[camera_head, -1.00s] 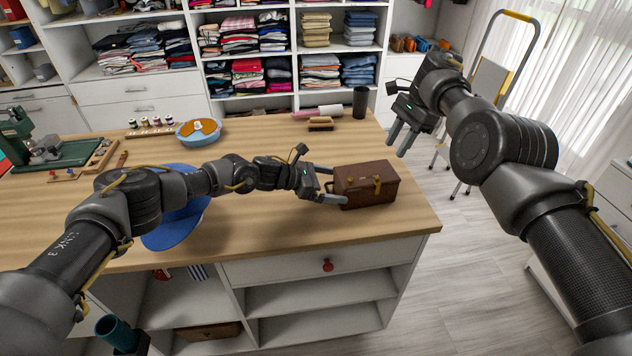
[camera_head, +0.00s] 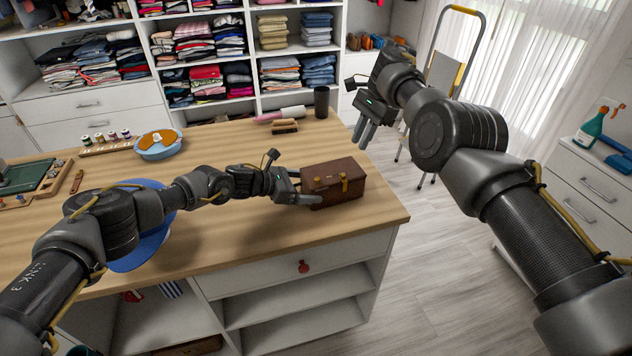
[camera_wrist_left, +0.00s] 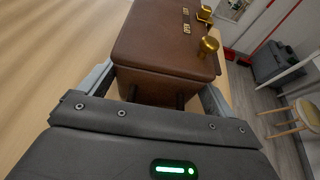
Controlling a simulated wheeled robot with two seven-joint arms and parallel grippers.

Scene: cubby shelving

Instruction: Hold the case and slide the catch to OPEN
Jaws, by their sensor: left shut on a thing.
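The brown case (camera_head: 325,190) stands at the right end of the wooden worktop, lid shut, with a brass catch (camera_head: 345,183) on its front. In the left wrist view the case (camera_wrist_left: 160,50) shows a round brass knob (camera_wrist_left: 208,46) and small brass plates with marks too small to read. My left gripper (camera_head: 300,193) is shut on the case's left end, one finger along each side; its fingers also show in the left wrist view (camera_wrist_left: 157,92). My right gripper (camera_head: 364,134) hangs in the air beyond the case, fingers apart and empty, touching nothing.
A blue round hat-like thing (camera_head: 150,240) lies under my left arm. A brush (camera_head: 285,126), a dark cup (camera_head: 321,102) and a blue bowl (camera_head: 158,145) stand farther back. The worktop (camera_head: 230,145) is clear between them and the case. Floor lies to the right.

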